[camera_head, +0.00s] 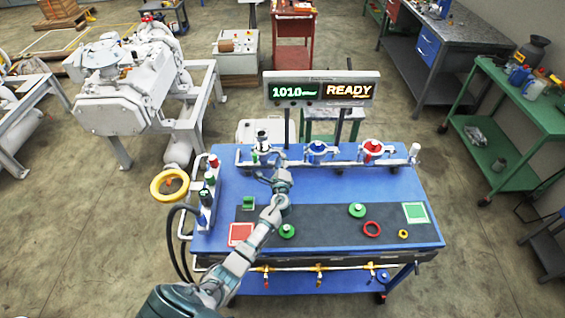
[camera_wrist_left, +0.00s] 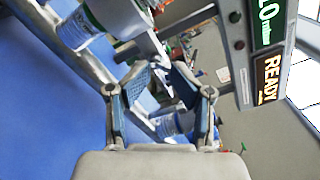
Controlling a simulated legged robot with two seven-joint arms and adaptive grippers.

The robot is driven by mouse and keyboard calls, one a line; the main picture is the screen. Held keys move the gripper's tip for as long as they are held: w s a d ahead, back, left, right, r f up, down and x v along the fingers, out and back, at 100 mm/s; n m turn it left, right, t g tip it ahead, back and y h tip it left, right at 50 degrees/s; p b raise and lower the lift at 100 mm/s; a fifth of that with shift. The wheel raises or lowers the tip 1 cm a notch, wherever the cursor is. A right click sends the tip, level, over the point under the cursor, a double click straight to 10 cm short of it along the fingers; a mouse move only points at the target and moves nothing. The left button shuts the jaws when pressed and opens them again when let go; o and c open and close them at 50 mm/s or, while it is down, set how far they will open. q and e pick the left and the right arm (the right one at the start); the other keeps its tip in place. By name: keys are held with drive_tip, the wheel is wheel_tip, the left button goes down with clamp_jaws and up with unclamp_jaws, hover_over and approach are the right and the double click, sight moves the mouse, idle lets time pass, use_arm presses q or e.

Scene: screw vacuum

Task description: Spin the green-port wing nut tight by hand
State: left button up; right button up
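The green port (camera_head: 263,148) is the leftmost of the ports on the pipe along the back of the blue bench. Its white body with a green band (camera_wrist_left: 112,14) fills the upper left of the left wrist view. The wing nut is too small to make out clearly. My left gripper (camera_head: 273,170) is just in front of and slightly right of the green port. In the left wrist view its two fingers (camera_wrist_left: 160,75) are apart with nothing held between them. The port lies outside the fingers. My right gripper is not in view.
A blue port (camera_head: 317,151) and a red port (camera_head: 372,150) stand farther right on the pipe. A display (camera_head: 321,89) reading READY rises behind. Green discs, a red ring (camera_head: 372,229) and a small yellow ring (camera_head: 403,233) lie on the dark mat (camera_head: 325,232).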

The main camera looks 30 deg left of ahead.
use_arm(q)
drive_tip(key=shift+a+f, duration=0.3)
drive_tip(key=shift+a, duration=0.05)
drive_tip(key=shift+d+f, duration=0.1)
drive_tip(key=v, duration=1.2)
drive_tip(key=shift+d, duration=0.3)
drive_tip(key=shift+w+a, duration=0.1)
drive_tip(key=shift+w, duration=0.05)
